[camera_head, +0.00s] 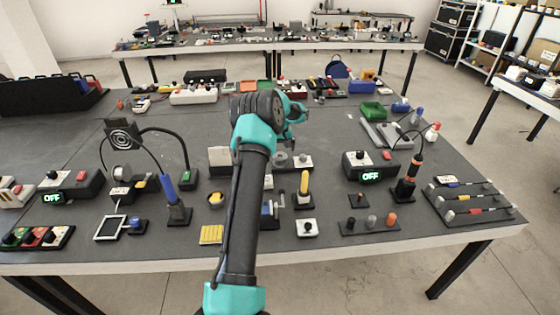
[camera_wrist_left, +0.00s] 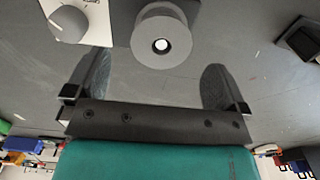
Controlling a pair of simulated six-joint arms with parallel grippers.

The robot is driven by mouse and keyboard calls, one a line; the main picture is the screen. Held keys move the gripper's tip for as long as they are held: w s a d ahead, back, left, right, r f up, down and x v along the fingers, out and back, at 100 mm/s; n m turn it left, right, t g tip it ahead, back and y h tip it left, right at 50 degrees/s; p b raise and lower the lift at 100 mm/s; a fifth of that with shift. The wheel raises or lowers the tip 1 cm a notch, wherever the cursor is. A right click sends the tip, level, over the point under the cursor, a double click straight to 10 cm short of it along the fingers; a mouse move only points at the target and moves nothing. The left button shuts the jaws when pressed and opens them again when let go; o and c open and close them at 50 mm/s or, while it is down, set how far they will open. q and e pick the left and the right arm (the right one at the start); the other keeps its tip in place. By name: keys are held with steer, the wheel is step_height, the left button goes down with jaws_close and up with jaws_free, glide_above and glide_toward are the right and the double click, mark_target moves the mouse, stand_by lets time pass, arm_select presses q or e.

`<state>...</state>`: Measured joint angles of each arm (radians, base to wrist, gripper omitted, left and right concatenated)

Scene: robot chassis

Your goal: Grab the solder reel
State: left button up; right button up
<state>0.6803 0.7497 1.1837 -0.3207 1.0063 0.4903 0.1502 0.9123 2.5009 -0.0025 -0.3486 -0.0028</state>
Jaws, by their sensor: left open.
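The solder reel is a grey round spool with a pale centre hole (camera_wrist_left: 162,26); it also shows in the head view (camera_head: 280,160), just right of my left forearm. My left gripper (camera_wrist_left: 155,72) is open and empty. In the left wrist view the reel is ahead of the gap between the fingers, with no visible contact. In the head view the left gripper (camera_head: 297,112) appears beyond the reel on the picture, partly hidden by its own wrist. My right gripper is not in view.
A white box with a knob (camera_wrist_left: 68,22) stands close beside the reel. A yellow-handled tool (camera_head: 304,184) and a block with a dark knob (camera_head: 307,228) stand nearer the front. A soldering station (camera_head: 362,165) is to the right.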

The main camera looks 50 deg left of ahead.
mark_target(280, 157)
arm_select(q)
steer(key=shift+s+f, duration=0.15)
steer(key=shift+f, duration=2.45)
steer(key=c, duration=1)
steer(key=shift+c, duration=0.2)
steer(key=shift+r, duration=0.1)
step_height(280, 157, up, 10)
